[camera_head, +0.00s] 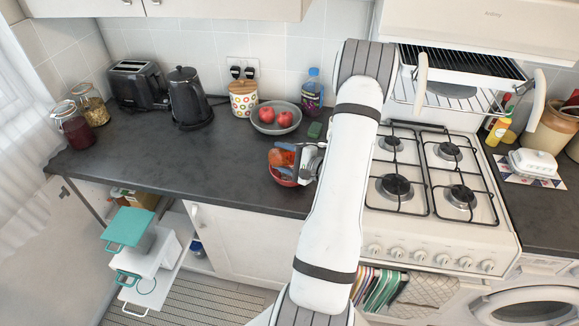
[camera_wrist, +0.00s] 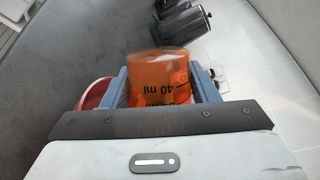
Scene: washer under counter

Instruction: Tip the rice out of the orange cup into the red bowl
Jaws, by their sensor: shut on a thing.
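The orange cup (camera_head: 283,158) is between the fingers of my gripper (camera_head: 298,160), above the red bowl (camera_head: 284,180) on the counter. In the wrist view the cup (camera_wrist: 158,64) is see-through orange, with "40 ml" marking upside down. My gripper (camera_wrist: 160,88) is shut on it, one blue-grey finger on each side. The cup looks strongly tilted; how far, I cannot tell. The bowl's rim (camera_wrist: 95,93) shows at the left, behind a finger. The cup and gripper hide much of the bowl's inside. I cannot make out any rice.
A patterned canister (camera_head: 243,99), kettle (camera_head: 188,98) and toaster (camera_head: 138,85) line the wall. The stove (camera_head: 430,180) is to the right. The counter left of the bowl is clear.

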